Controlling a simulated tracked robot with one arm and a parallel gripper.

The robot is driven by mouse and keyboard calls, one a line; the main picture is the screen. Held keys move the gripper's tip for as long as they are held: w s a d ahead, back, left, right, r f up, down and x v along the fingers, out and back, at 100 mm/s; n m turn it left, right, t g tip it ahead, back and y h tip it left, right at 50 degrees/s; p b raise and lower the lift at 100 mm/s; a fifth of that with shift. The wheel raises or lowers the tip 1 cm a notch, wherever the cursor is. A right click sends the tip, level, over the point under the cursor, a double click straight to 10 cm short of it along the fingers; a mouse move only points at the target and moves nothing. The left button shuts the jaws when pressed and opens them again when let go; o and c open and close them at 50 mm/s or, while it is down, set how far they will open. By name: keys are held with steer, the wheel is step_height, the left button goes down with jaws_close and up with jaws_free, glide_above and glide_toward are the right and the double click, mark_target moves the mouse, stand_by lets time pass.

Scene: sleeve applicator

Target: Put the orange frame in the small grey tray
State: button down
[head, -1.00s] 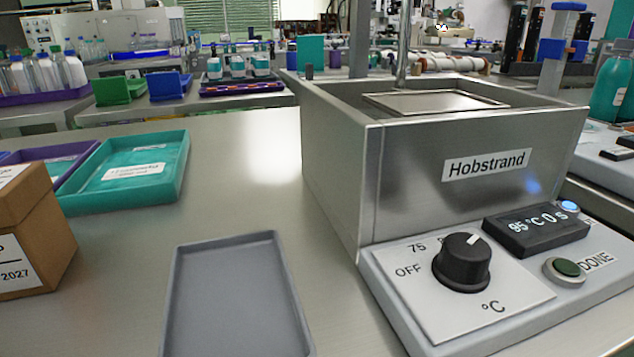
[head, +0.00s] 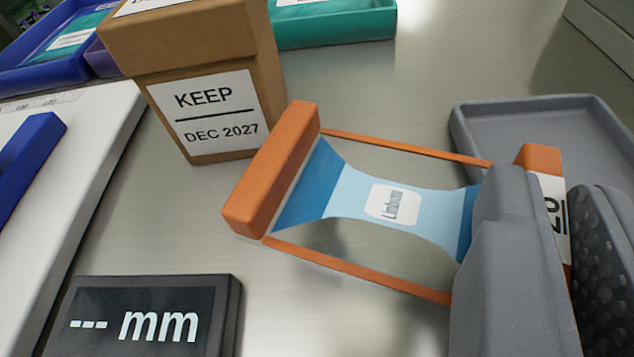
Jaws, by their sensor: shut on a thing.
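The orange frame (head: 270,172) has two thick orange end blocks joined by thin orange rails, with a blue film narrowed in the middle and a small white label stretched between them. My gripper (head: 563,225) is at the lower right, its grey fingers shut on the frame's right end block. The frame is held tilted across the middle of the view, over the bench. The small grey tray (head: 480,124) lies behind my gripper at the right; its lower part is hidden by the gripper and the frame. The bare inside that shows is empty.
A brown box (head: 200,110) labelled KEEP stands just behind the frame's left end. A black mm display (head: 150,315) is at the lower left, beside a white device (head: 75,170). A teal tray (head: 335,28) lies at the back. Bench between is bare.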

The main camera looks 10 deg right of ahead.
mark_target(439, 279)
steer(key=shift+w+a, duration=0.5)
steer(key=shift+w, duration=0.3)
steer(key=shift+w+a+f, duration=0.1)
steer(key=shift+w+f, duration=0.05)
steer(key=shift+f, duration=0.15)
step_height(439, 279, down, 3)
steer(key=shift+f+b, duration=0.15)
steer(key=shift+b, duration=0.35)
steer(key=c, duration=1.8)
jaws_free()
steer(key=p+v, duration=0.1)
steer(key=v, duration=1.1)
steer(key=shift+r, duration=0.2)
